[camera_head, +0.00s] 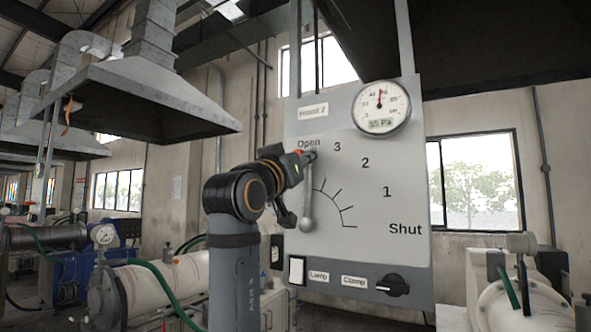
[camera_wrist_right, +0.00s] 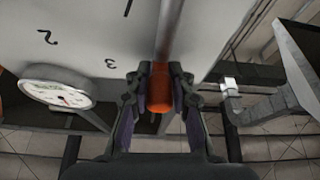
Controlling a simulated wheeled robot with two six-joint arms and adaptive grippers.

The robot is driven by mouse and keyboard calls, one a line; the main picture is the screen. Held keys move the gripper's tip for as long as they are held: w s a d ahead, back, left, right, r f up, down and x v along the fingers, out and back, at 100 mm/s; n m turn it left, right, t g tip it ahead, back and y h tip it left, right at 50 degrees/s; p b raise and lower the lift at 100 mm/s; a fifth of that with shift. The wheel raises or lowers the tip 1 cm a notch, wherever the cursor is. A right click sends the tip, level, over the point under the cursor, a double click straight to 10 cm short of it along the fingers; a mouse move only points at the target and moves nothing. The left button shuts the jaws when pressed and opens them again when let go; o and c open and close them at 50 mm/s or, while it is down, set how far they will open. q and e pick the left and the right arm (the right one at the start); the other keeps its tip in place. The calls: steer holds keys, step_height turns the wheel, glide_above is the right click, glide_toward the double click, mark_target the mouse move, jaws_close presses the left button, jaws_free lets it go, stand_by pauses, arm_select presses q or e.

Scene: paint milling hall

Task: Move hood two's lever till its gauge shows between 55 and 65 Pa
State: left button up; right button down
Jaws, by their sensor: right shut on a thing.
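Hood two's lever (camera_head: 308,195) stands almost upright on the grey panel, its pivot knob low and its tip by the word "Open". The lever's orange grip (camera_wrist_right: 160,95) sits between the jaws of my right gripper (camera_wrist_right: 160,88), which are shut on it. In the head view my right gripper (camera_head: 303,158) is at the lever's upper end and partly hides it. The round gauge (camera_head: 381,106) is at the panel's top right; its display appears to read 55 Pa, with the needle pointing about straight up. The gauge (camera_wrist_right: 57,87) is tilted in the wrist view. My left gripper is not in view.
The panel (camera_head: 350,255) has a scale from "Open" through 3, 2, 1 to "Shut" at lower right. A black knob (camera_head: 393,285) and a white lamp switch (camera_head: 297,270) are below. Another hood (camera_head: 150,95) hangs at left, above milling machines.

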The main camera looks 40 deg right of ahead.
steer(key=shift+w+a+n+t, duration=0.1)
steer(key=shift+w+n+t, duration=0.25)
steer(key=shift+n, duration=0.55)
steer(key=c, duration=1.5)
jaws_free()
steer(key=shift+o, duration=1.1)
steer(key=shift+w+a, duration=0.1)
steer(key=shift+a, duration=0.05)
steer(key=shift+o, duration=0.7)
steer(key=shift+a+f, duration=0.25)
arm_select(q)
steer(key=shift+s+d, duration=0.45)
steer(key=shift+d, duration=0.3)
arm_select(e)
steer(key=v, duration=0.7)
steer(key=shift+s+r, duration=0.2)
steer(key=shift+r, duration=0.05)
